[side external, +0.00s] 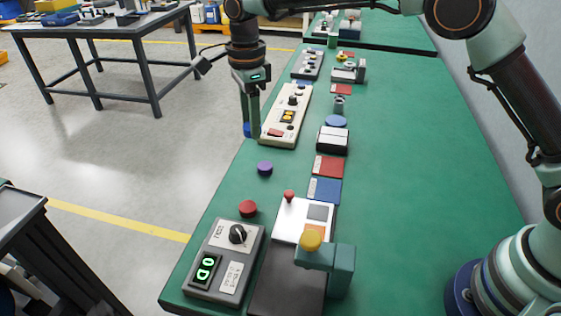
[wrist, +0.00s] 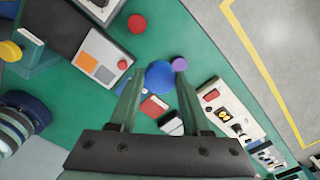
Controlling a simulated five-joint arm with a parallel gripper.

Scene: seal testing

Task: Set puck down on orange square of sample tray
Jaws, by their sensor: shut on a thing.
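My gripper (wrist: 160,90) is shut on a blue round puck (wrist: 160,76), which shows between its fingertips in the wrist view. In the side view, my gripper (side external: 250,128) points down at the bench's left edge, beside a cream switch panel, and a little of the blue puck (side external: 246,130) shows at the fingertips. The white sample tray (side external: 286,226) lies nearer the side camera, with a grey square and an orange square (side external: 315,230). In the wrist view, the orange square (wrist: 87,62) is at upper left, apart from the puck, and looks bare.
A yellow-topped clamp arm (side external: 340,268) stands right beside the tray and overhangs it in the side view. A red knob (side external: 289,196) rises at the tray's far corner. A purple disc (side external: 265,168), red button (side external: 248,208) and control box (side external: 222,262) lie nearby. The bench's right is clear.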

